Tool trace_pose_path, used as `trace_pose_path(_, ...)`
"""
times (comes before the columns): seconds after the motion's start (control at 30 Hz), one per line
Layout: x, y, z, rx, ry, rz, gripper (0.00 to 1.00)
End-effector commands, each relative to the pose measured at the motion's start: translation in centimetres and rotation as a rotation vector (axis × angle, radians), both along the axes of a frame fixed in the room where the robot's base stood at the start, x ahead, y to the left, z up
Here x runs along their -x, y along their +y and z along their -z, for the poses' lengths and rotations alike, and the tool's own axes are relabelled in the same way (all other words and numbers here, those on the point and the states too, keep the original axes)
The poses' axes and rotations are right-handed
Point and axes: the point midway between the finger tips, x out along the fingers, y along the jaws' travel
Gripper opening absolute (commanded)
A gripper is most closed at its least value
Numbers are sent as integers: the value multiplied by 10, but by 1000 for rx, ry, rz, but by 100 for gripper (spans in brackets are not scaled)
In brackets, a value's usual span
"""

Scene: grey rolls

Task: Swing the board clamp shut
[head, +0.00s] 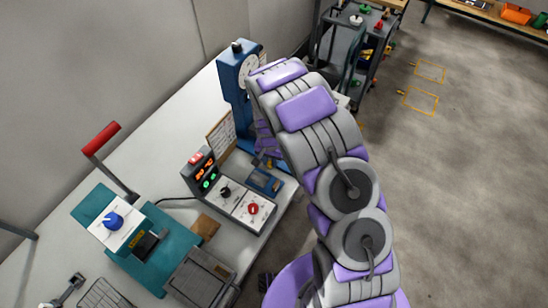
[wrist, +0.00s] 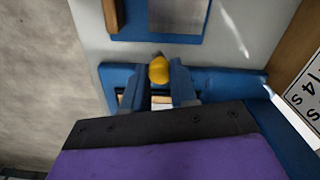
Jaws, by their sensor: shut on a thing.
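The board clamp is a small blue fixture (head: 266,184) on the bench, right of the control box. In the wrist view its blue frame (wrist: 232,82) lies across the middle, with a yellow knob (wrist: 159,70) standing up from it. My gripper (wrist: 159,86) is shut on the yellow knob, one finger on each side. In the head view my gripper (head: 266,160) reaches down over the clamp and its fingertips are hard to make out. Part of the clamp behind the fingers is hidden, and I cannot tell its exact angle.
A control box (head: 230,190) with red and green displays stands left of the clamp. A blue press with a dial (head: 238,85) stands behind it. A teal lever machine (head: 140,240) is at the left. A grey cart (head: 352,50) stands beyond. The floor at right is open.

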Motion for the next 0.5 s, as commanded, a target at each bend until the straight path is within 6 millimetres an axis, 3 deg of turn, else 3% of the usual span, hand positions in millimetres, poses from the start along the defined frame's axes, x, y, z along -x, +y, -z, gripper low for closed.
trace_pose_path(0.5, -3, 17, 0, 0, -2, 324, 0)
